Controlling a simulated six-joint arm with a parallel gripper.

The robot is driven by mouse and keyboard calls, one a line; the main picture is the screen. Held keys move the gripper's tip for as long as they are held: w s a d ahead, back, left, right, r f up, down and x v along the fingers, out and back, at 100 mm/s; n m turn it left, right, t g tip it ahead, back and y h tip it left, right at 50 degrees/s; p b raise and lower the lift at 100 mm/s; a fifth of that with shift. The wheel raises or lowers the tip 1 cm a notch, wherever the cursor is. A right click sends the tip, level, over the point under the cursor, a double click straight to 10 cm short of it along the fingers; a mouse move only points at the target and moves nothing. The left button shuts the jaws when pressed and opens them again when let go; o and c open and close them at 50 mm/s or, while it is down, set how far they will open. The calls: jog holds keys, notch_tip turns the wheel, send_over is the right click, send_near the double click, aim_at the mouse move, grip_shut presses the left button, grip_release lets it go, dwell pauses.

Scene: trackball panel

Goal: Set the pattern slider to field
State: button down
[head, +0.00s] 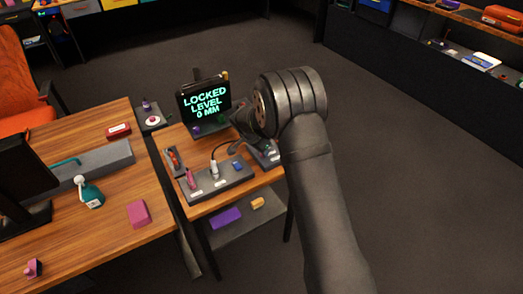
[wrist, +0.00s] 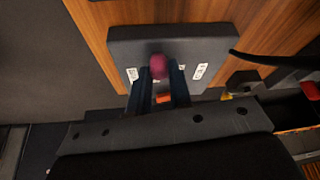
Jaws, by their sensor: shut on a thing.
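In the wrist view, a dark grey panel box (wrist: 205,42) carries a dark magenta knob (wrist: 158,66), which I take to be the pattern slider's handle. Small white labels sit on either side of it; their words are too small to read. My gripper (wrist: 160,75) has one dark finger on each side of the knob and is shut on it. A small orange-red piece (wrist: 163,97) shows between the fingers. The knob's base and track are hidden.
A grey control box (head: 235,170) with several knobs stands on the small wooden table. A black cable (wrist: 270,60) passes right of the panel.

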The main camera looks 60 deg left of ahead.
jog(key=shift+a, duration=2.75)
jog(key=c, duration=1.3)
grip_release()
jog(key=v, duration=1.7)
jog(key=shift+s+r, duration=0.15)
jog(key=shift+s, duration=0.05)
